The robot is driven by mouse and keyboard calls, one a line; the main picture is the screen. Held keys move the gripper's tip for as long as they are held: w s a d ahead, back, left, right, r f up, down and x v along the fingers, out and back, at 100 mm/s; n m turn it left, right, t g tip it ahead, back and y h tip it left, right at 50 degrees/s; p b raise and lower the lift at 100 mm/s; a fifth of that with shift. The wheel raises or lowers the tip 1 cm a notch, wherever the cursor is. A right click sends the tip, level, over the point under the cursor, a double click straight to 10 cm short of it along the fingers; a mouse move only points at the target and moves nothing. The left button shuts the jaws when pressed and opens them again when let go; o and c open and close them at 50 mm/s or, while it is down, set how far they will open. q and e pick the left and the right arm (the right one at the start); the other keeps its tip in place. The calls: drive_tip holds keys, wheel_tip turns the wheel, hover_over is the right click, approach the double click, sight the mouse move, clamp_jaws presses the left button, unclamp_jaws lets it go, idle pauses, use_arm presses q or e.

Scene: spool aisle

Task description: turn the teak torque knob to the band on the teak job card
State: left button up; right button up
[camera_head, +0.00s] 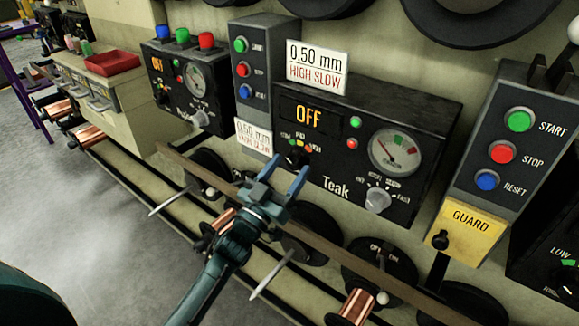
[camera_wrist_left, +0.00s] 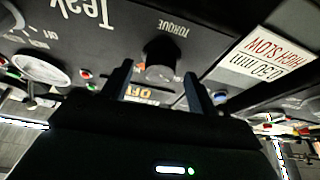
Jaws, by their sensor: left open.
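The teak machine (camera_head: 440,125) is a black box with "OFF" lit in amber and the name "Teak". Its dark torque knob (camera_head: 295,160) sits at the lower left of the panel, partly hidden by my gripper. In the left wrist view, upside down, the torque knob (camera_wrist_left: 162,58) shows between the fingertips, under the word TORQUE. Its pointer is too dark to read. The job card (camera_head: 318,67) above the teak box reads "0.50 mm HIGH SLOW". My left gripper (camera_head: 288,172) is open, fingers spread toward the knob; contact cannot be told. My right gripper is out of view.
A second 0.50 mm card (camera_head: 253,136) hangs at left; it also shows in the wrist view (camera_wrist_left: 268,48). A silver speed knob (camera_head: 377,200) and round gauge (camera_head: 395,152) are on the teak panel. A brown rail (camera_head: 345,258) and copper spools (camera_head: 356,305) lie below.

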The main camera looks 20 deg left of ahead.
use_arm(q)
drive_tip(key=shift+w+d+r, duration=0.2)
drive_tip(key=shift+w+r, duration=0.05)
drive_tip(key=shift+w, duration=0.3)
drive_tip(key=c, duration=1)
